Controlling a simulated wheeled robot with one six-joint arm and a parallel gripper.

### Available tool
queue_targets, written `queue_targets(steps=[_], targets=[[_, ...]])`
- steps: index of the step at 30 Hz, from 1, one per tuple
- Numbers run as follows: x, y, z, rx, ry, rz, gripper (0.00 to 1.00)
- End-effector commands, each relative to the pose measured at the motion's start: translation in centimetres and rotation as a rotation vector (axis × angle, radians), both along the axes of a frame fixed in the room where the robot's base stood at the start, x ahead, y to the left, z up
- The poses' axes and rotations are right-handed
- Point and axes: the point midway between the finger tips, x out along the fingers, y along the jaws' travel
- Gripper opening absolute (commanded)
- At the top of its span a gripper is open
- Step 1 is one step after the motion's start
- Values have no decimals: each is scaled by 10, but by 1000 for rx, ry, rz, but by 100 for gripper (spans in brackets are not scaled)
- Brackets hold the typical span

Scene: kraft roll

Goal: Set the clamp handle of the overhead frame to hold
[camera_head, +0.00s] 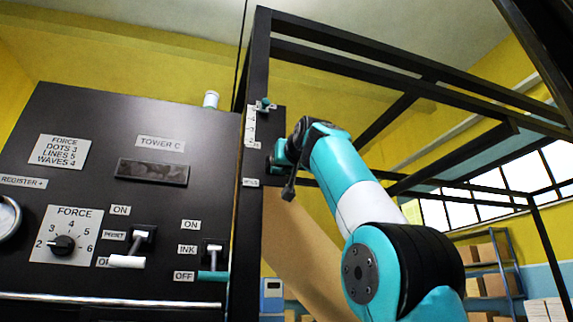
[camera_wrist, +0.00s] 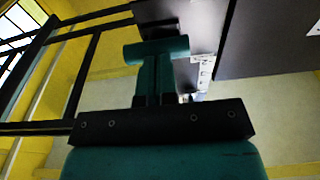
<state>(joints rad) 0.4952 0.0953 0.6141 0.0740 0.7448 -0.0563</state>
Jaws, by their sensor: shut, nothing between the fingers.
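My gripper (camera_head: 279,160) is at the dark upright post of the overhead frame, right of the panel. In the wrist view its two teal fingers (camera_wrist: 157,80) are together, with nothing between them. A teal crossbar (camera_wrist: 138,52), apparently the clamp handle, lies across their tips in front of a dark block on the post. They look very close; I cannot tell whether they touch. In the head view my gripper largely hides this spot. A small white label (camera_head: 250,182) beside it is too small to read, so the handle's setting is unclear.
A white scale (camera_head: 250,128) with a teal knob (camera_head: 264,104) is on the post just above. The black panel (camera_head: 90,115) at left carries a FORCE dial (camera_head: 63,244) and levers with white (camera_head: 127,262) and teal (camera_head: 213,275) grips. Brown paper (camera_head: 305,245) hangs below my gripper.

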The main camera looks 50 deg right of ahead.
Motion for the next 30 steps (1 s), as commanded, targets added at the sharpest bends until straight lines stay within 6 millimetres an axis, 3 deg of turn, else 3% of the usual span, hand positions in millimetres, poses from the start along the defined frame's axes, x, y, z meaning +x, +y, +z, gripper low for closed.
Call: queue_targets(steps=[11, 17, 21, 24, 30], targets=[[0, 0, 0, 0, 0, 0, 0], [-10, 5, 12, -2, -2, -3, 0], [-27, 13, 30, 0, -2, -11, 0], [-49, 27, 13, -1, -3, -9, 0], [-87, 53, 7, 0, -2, -4, 0]])
